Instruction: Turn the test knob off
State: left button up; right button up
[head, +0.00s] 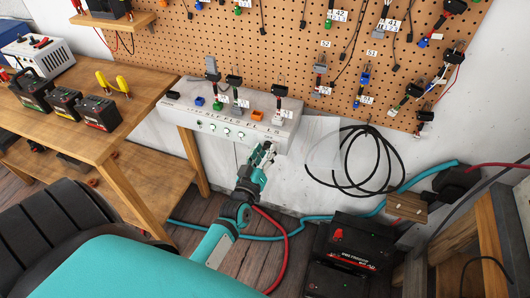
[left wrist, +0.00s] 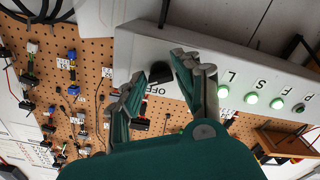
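The test knob (left wrist: 158,72) is black and sits on the front of the white tester box (head: 190,112), with an "OFF" label beside it in the left wrist view. My left gripper (head: 266,153) is at the right end of the box front in the head view. In the left wrist view the gripper (left wrist: 156,76) is open, with its fingers on either side of the knob. I cannot tell whether a finger touches it. In the head view the knob is hidden by the gripper. My right gripper is not in view.
Several green lamps (left wrist: 250,98) line the box front. Connectors and leads hang on the pegboard (head: 270,50) above. A wooden bench (head: 140,105) with batteries stands left. A black cable coil (head: 350,165) hangs on the wall right, above a black battery (head: 352,240).

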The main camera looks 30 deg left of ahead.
pick_arm(q)
grip_shut()
jog(key=n, duration=1.1)
jog(key=shift+d+r+n, duration=0.1)
jog(key=shift+n, duration=0.2)
dwell(0.5)
jog(key=shift+o, duration=2.3)
grip_release()
